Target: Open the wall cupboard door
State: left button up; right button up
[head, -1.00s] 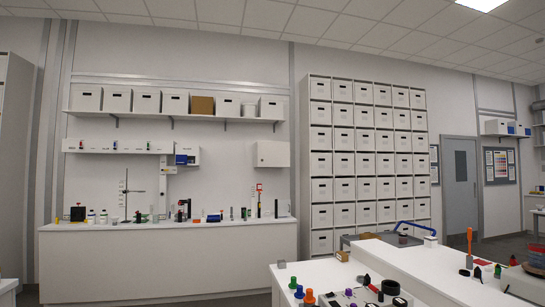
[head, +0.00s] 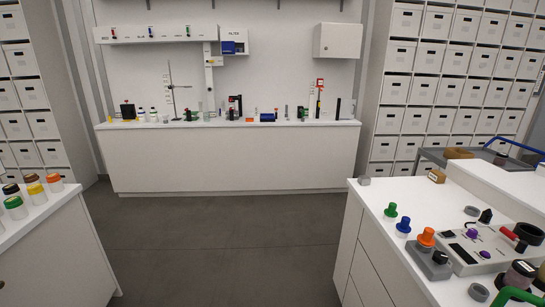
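The wall cupboard (head: 337,41) is a small white box on the back wall, right of centre in the head view, above the right end of the long back bench. Its door looks shut; a small dark mark shows low on its front. It is across the room from me, with open floor between. Neither of my grippers is in the head view.
The white back bench (head: 235,165) carries stands, bottles and small devices. A white counter (head: 375,215) with coloured-capped jars and a control panel stands at right. Another counter (head: 60,215) with jars stands at left. The grey floor (head: 225,240) between them is clear.

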aim_at(336, 41)
jog(key=i+j, duration=0.1)
jog(key=i, duration=1.55)
jog(key=i+j, duration=0.15)
jog(key=i, duration=1.5)
